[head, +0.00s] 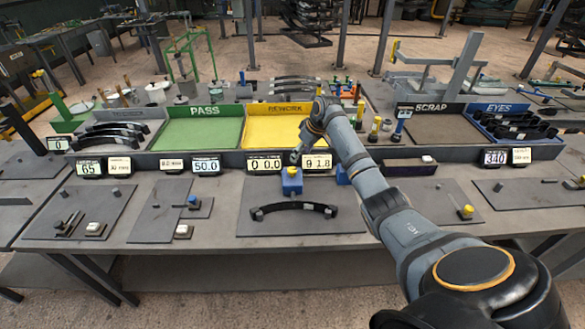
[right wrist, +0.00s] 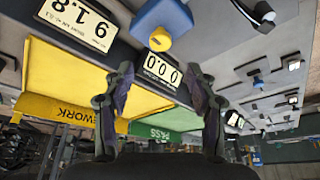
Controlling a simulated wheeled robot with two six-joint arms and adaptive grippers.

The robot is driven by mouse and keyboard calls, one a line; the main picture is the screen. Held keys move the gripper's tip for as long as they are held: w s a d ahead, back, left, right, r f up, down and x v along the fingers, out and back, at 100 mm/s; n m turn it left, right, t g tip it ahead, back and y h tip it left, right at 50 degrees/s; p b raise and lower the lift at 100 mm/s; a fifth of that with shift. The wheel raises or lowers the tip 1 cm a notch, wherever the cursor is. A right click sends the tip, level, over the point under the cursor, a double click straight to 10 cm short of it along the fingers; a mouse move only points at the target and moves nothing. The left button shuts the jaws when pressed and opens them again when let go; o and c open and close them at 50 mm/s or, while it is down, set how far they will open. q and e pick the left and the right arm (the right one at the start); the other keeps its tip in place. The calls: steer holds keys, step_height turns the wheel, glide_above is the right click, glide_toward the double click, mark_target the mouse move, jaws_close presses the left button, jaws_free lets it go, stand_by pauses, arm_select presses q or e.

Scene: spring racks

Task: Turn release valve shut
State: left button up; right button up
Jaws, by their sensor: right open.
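A blue block (head: 291,183) with a yellow knob (head: 292,171) stands at the back of the middle plate. In the right wrist view a yellow knob (right wrist: 160,39) sits on a blue block (right wrist: 165,14), beyond my fingertips. No label shows that it is the release valve, and I cannot tell its turn position. My right gripper (head: 296,158) is just above and behind the block in the head view, apart from the knob as far as I see. Its two fingers (right wrist: 160,92) are spread and empty in the wrist view. My left gripper is not in view.
A black curved spring (head: 295,208) lies on the middle plate (head: 270,225). Displays (head: 265,163) line the edge before the green PASS tray (head: 203,133) and yellow tray (head: 272,132). The front bench edge is mostly clear.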

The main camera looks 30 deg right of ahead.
mark_target(292, 169)
steer(key=x, duration=1)
steer(key=shift+f, duration=0.1)
steer(key=shift+p, duration=0.35)
steer(key=c, duration=1.1)
